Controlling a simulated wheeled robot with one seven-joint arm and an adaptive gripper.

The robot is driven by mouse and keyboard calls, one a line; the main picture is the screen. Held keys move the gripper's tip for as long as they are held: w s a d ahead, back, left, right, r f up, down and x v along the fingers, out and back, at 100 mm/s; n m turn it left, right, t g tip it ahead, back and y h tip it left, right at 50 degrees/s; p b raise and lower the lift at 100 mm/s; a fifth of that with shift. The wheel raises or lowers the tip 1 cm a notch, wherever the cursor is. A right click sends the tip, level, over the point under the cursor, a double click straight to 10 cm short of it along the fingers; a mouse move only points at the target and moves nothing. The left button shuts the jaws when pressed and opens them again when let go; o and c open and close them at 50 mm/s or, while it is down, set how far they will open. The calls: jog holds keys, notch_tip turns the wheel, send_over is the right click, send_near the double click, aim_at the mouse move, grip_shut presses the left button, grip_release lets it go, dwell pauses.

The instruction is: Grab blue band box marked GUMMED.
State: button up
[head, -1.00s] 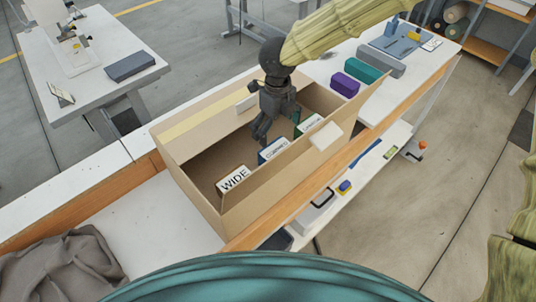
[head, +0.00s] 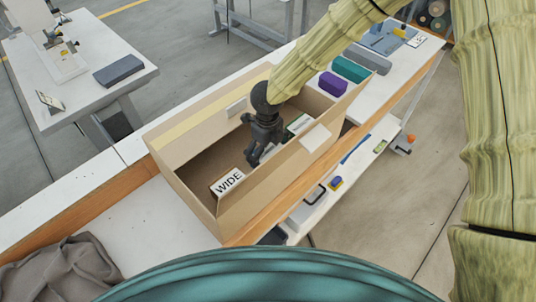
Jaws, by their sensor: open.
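An open cardboard carton (head: 195,203) stands on the white bench. Inside, a box with a white label reading WIDE (head: 228,182) stands near the left end. A green box with a white label (head: 297,125) stands toward the right; its lettering is too small to read. My gripper (head: 255,162) is open and reaches down into the carton between these two. The GUMMED box is almost wholly hidden behind my gripper; only a pale bit of what may be its label (head: 271,152) shows. I cannot tell whether the fingers touch it.
The carton walls and raised flaps (head: 315,137) surround my gripper closely. A grey cloth (head: 65,268) lies at the lower left. A lower shelf (head: 300,217) holds small items.

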jog(key=shift+f, duration=0.1)
jog(key=shift+c, duration=0.4)
jog(key=c, duration=0.8)
